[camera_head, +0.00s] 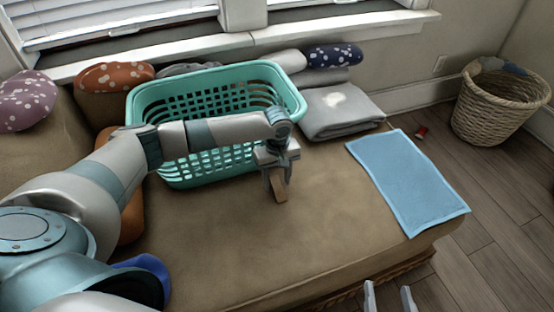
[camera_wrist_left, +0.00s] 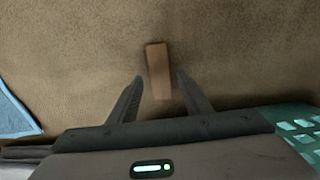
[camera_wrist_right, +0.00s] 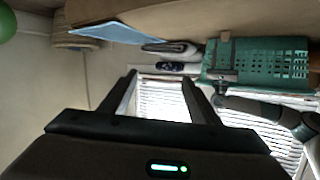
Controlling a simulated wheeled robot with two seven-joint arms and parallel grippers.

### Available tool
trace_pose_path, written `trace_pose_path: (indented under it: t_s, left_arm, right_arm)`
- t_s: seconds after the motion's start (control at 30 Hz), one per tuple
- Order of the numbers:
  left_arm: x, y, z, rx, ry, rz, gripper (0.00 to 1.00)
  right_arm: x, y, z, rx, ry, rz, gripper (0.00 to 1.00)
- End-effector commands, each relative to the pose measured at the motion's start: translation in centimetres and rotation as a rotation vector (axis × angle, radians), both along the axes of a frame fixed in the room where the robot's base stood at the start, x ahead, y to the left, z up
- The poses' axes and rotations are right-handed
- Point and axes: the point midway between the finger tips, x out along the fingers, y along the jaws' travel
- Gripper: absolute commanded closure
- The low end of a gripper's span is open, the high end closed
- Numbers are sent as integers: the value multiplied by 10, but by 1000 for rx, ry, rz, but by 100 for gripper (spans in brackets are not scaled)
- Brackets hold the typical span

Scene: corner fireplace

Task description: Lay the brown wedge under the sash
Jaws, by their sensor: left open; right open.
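The brown wedge (camera_head: 280,190) is a small block on the tan cushioned seat, just in front of the teal basket. My left gripper (camera_head: 277,174) is over it, pointing down and open. In the left wrist view the wedge (camera_wrist_left: 158,70) shows between the open fingertips (camera_wrist_left: 160,77), with a gap on each side; its height against them is hard to tell. The white window sash (camera_head: 120,28) with blinds is at the top left, above a sill. My right gripper (camera_head: 390,298) is open and empty at the bottom edge; its fingers also show in the right wrist view (camera_wrist_right: 160,77).
The teal basket (camera_head: 175,176) stands behind my left gripper. Folded grey cloth (camera_head: 340,118) and a blue mat (camera_head: 405,180) lie to the right. Patterned cushions (camera_head: 115,76) line the back left. A wicker basket (camera_head: 495,115) stands on the floor. The seat's front middle is clear.

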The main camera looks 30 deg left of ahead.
Motion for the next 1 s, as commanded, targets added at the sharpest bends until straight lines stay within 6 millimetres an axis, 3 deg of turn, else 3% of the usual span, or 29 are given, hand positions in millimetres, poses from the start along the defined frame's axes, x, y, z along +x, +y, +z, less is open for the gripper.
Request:
trace_pose_path:
  t_s: [0.6, 0.8, 1.0]
  left_arm:
    - [1, 1, 92, -1, -2, 2, 55]
    - [1, 0, 108, -1, -1, 1, 55]
    - [1, 1, 112, -1, -1, 2, 55]
  right_arm:
    - [-40, -29, -64, -114, 427, 3, 44]
    - [-51, -34, -74, -131, 502, 4, 44]
    - [-54, -36, -77, -136, 520, 5, 44]
